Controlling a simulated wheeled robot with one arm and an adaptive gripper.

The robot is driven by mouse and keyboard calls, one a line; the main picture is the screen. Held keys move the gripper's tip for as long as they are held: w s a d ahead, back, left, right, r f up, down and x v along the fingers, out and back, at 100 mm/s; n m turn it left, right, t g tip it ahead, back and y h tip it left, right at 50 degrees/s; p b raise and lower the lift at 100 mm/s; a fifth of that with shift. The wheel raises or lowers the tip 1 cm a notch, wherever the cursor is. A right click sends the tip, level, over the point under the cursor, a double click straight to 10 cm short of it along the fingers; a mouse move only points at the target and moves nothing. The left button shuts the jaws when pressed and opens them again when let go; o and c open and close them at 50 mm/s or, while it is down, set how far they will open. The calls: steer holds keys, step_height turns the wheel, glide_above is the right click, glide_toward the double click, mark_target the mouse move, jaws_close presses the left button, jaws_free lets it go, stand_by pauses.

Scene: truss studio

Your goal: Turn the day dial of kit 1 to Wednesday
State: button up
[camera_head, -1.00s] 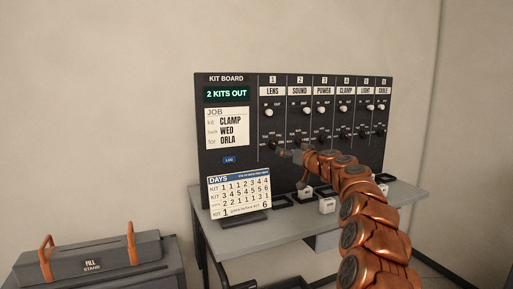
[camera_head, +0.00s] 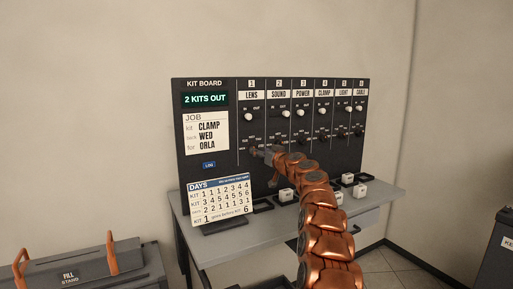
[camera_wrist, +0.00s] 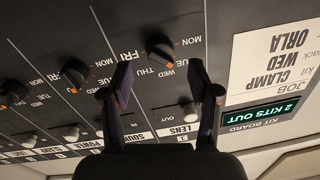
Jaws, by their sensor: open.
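The kit board (camera_head: 222,165) stands upright on the desk, with kit 1 labelled LENS at the left of its kit columns. The kit 1 day dial (camera_wrist: 160,51) is a black knob with an orange mark, with MON to FRI printed around it.
The job card (camera_head: 206,134) reads CLAMP, WED, ORLA. The kit 2 dial (camera_wrist: 74,74) is left of my fingers in the wrist view. A DAYS card (camera_head: 220,199) stands on the desk (camera_head: 386,198), with several white blocks near the board's foot. A FILL STAND case (camera_head: 85,268) is at lower left.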

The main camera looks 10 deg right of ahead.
steer(key=shift+p+x, duration=1.85)
steer(key=shift+p, duration=0.4)
steer(key=shift+c, duration=0.3)
steer(key=c, duration=1.1)
